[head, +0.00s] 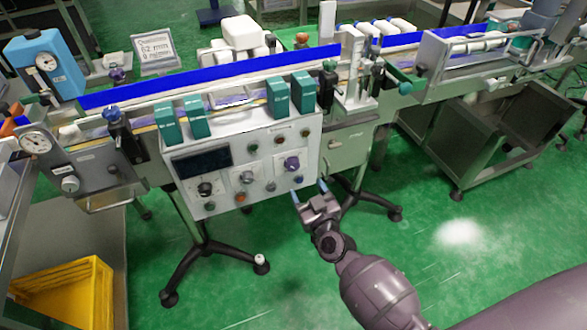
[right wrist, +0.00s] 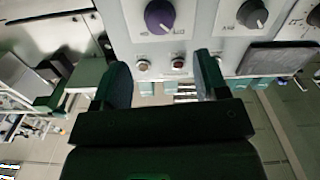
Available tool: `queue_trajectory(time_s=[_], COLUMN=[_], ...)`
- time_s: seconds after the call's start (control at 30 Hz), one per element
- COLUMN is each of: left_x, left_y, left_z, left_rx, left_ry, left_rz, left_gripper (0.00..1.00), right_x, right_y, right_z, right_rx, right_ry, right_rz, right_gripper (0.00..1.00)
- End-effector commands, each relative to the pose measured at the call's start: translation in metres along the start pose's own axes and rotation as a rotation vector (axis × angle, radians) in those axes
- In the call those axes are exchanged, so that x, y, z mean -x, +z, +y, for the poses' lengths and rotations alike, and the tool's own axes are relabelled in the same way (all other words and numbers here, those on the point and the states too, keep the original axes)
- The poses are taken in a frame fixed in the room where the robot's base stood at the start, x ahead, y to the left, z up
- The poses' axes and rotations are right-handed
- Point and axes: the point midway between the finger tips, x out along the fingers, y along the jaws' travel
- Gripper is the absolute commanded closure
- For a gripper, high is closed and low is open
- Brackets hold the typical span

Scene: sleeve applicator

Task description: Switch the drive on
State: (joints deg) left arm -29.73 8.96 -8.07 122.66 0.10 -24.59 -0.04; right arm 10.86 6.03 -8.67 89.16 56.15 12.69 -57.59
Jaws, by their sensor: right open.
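The control panel (head: 222,197) is a light grey box front with a dark display, dial knobs and several small round buttons. A purple knob (head: 291,163) is at its right; it also shows in the right wrist view (right wrist: 159,16). A black knob (head: 205,188) is under the display. A red button (right wrist: 178,64) and a pale button (right wrist: 143,66) lie beside the purple knob. The labels are too small to read. My right gripper (head: 310,189) is open and empty, at the panel's lower right corner in the head view. My left gripper is not in view.
Teal boxes (head: 278,97) stand along the conveyor above the panel. A black-footed stand (head: 207,248) is below the panel. A yellow crate (head: 66,293) is at the lower left and a grey bin (head: 470,140) at the right. Green floor is free in front.

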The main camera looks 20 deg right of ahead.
Motion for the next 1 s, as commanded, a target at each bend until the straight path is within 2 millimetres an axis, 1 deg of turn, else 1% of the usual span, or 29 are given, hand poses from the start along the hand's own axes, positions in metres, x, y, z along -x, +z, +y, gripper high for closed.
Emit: queue_trajectory(time_s=[0.03, 0.23, 0.4, 0.5, 0.7, 1.0], left_x=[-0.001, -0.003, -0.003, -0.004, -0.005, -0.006], left_y=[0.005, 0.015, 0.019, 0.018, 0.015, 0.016], left_z=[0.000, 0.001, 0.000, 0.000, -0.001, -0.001], left_rx=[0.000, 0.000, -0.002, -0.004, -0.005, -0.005], left_ry=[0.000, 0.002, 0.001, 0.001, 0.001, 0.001], left_rz=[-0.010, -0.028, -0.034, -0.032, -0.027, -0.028], left_gripper=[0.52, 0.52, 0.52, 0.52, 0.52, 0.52], right_x=[-0.009, -0.041, -0.065, -0.075, -0.086, -0.087], right_y=[0.002, 0.003, 0.003, 0.003, 0.002, 0.001], right_z=[-0.001, -0.001, -0.001, -0.001, -0.001, 0.000], right_rx=[-0.001, -0.001, -0.002, 0.000, -0.001, -0.001], right_ry=[-0.001, -0.001, -0.001, -0.001, -0.001, -0.001], right_rz=[-0.002, -0.002, -0.003, -0.003, -0.003, -0.001], right_gripper=[0.33, 0.33, 0.33, 0.33, 0.33, 0.33])
